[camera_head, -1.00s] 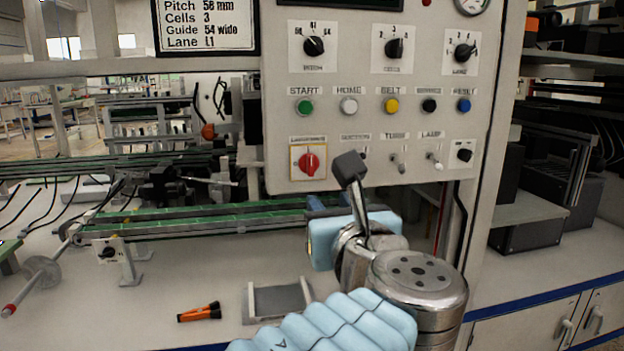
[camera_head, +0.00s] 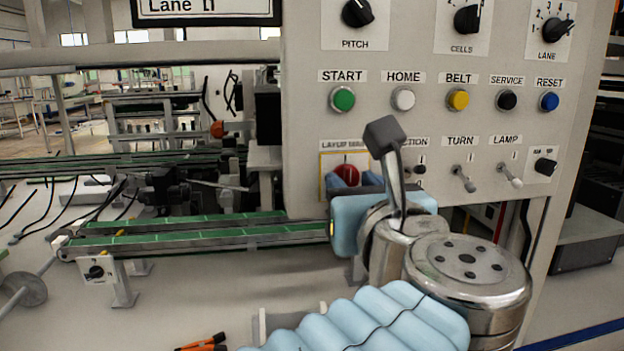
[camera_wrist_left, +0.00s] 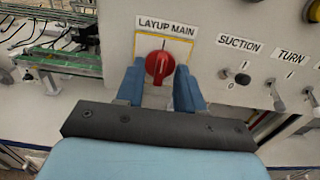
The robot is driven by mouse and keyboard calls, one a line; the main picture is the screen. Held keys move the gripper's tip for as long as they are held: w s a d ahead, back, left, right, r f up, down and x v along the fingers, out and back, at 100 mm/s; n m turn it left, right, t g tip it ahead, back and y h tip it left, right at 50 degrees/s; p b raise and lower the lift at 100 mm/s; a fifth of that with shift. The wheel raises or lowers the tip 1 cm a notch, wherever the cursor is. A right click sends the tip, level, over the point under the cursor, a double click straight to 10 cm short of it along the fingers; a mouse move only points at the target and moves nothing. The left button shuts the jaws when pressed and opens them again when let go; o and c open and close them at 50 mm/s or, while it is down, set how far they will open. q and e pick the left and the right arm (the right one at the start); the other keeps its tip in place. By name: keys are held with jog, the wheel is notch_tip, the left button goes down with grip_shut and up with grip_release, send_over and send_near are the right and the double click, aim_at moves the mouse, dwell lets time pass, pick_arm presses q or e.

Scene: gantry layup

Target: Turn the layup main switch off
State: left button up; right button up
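The layup main switch is a red rotary knob (camera_head: 346,172) on a yellow-bordered plate at the lower left of the control panel. In the left wrist view the knob (camera_wrist_left: 159,64) shows with its grip bar roughly upright, below the LAYUP MAIN label. My left gripper (camera_head: 354,181) is at the switch, with its blue fingers apart. In the left wrist view the gripper (camera_wrist_left: 159,82) has one finger at each side of the knob. I cannot tell whether the fingers touch it. The gripper hides the lower plate in the head view. My right gripper is not in view.
The suction toggle (camera_wrist_left: 242,79) is just right of the switch, then the turn toggle (camera_head: 464,178) and lamp toggle (camera_head: 509,174). A row of push buttons, including the green start button (camera_head: 342,98), is above. A green conveyor (camera_head: 180,228) runs left of the panel.

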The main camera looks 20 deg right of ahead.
pick_arm(q)
jog(key=shift+w, duration=0.1)
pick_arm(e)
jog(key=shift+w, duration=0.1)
pick_arm(q)
grip_shut()
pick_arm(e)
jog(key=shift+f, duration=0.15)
pick_arm(q)
jog(key=shift+f+n+b, duration=0.2)
jog(key=shift+n+b, duration=4.1)
jog(key=shift+n, duration=4.7)
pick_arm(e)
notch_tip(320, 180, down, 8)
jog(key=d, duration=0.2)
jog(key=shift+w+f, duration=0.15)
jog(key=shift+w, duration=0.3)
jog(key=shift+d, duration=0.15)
